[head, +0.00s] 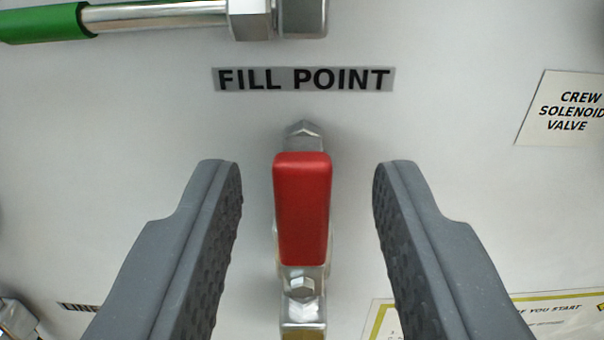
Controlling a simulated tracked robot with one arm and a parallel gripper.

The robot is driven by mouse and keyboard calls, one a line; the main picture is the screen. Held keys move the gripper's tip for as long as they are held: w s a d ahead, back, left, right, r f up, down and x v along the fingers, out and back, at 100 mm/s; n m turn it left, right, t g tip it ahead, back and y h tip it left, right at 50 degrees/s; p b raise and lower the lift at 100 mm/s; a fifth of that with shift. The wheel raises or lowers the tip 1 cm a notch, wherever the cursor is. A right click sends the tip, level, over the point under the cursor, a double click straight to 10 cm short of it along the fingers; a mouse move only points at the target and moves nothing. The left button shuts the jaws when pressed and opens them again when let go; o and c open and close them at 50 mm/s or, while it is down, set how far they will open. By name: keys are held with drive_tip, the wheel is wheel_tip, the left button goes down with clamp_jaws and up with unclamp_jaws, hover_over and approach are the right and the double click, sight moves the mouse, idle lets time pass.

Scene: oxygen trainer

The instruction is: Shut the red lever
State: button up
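The red lever (302,210) is in the middle of the head view, its grip upright in the picture, on a metal valve body with hex nuts (302,288). My gripper (307,170) is open, with one grey finger to the left of the lever and one to the right. There is a clear gap on both sides, and neither finger touches the lever. The lever's pivot and the back of the valve are partly hidden behind the red grip.
A "FILL POINT" label (303,79) is on the white panel above the lever. A green-handled lever (45,22) with a metal fitting (278,18) runs along the top left. A "CREW SOLENOID VALVE" label (566,110) is at right. A yellow-edged notice (560,312) is at lower right.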

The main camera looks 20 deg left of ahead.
drive_tip(key=shift+w+a, duration=0.15)
drive_tip(key=shift+w, duration=0.1)
